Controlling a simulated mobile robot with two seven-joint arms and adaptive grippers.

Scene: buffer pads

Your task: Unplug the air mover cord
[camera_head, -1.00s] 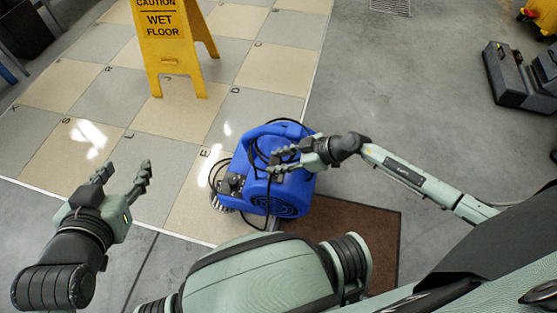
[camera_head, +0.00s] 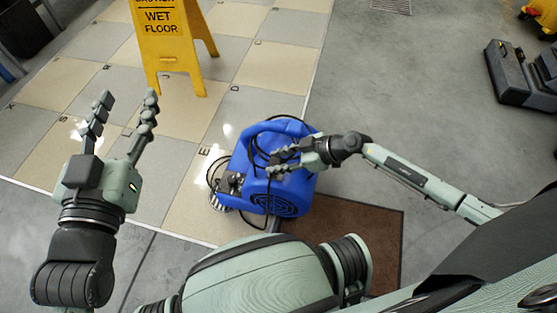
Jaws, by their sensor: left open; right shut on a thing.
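The blue air mover (camera_head: 268,180) stands on the floor in the middle of the head view, at the corner between the tiles and a brown mat. Its black cord (camera_head: 213,172) loops around its housing and over its left side. My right gripper (camera_head: 276,162) is at the air mover's upper right side, its fingers shut over the housing where the cord runs; exactly what they hold is too small to tell. My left gripper (camera_head: 124,108) is open and empty, over the tiles left of the air mover, fingers pointing up in the picture. No plug or outlet can be made out.
A yellow wet floor sign (camera_head: 172,45) stands on the tiles behind the air mover. The brown mat (camera_head: 375,235) lies at its lower right. Dark cases (camera_head: 515,75) stand at the far right. Grey floor between is clear.

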